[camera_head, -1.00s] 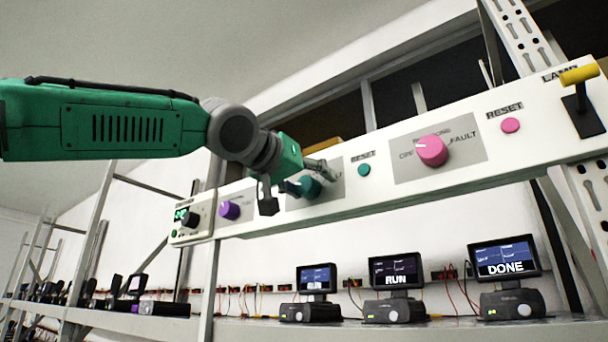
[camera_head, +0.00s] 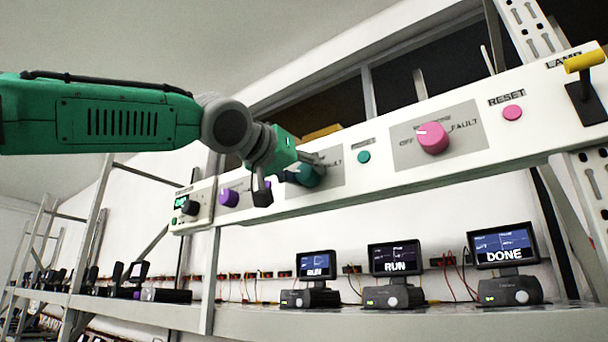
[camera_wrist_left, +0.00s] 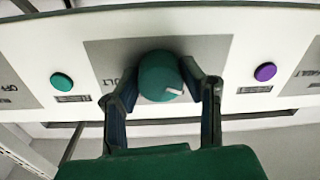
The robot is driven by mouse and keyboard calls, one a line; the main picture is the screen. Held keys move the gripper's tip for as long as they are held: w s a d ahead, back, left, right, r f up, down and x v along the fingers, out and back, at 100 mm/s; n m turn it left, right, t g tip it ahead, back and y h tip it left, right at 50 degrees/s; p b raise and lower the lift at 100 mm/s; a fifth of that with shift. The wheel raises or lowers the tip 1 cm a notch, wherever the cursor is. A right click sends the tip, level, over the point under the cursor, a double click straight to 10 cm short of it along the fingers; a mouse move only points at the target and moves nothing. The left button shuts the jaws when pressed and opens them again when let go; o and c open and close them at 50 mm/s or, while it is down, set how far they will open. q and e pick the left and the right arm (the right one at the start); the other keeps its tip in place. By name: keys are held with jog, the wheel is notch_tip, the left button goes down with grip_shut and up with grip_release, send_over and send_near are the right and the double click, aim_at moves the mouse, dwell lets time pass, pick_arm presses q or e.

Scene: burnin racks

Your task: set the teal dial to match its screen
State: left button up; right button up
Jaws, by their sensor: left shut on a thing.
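The teal dial (camera_head: 309,175) is on the white control panel, partly hidden by my left gripper (camera_head: 284,178). In the left wrist view the teal dial (camera_wrist_left: 160,76) sits between the two fingers of my left gripper (camera_wrist_left: 165,88), which is shut on it. A white pointer mark shows on the dial's lower right in that view. The printed labels around the dial are mostly covered; only part of "FAULT" shows. Several small screens stand below: the left one (camera_head: 316,264) reads RUN, the middle one (camera_head: 396,258) RUN, the right one (camera_head: 503,245) DONE. My right gripper is not in view.
A shelf (camera_head: 420,318) with loose wires runs below.

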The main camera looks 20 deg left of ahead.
pick_arm(q)
jog(key=shift+m, duration=1)
jog(key=shift+a+m, duration=0.1)
jog(key=shift+m, duration=3.1)
jog(key=o, duration=1.1)
jog(key=shift+f, duration=0.1)
jog(key=shift+o, duration=0.2)
jog(key=shift+w, duration=0.15)
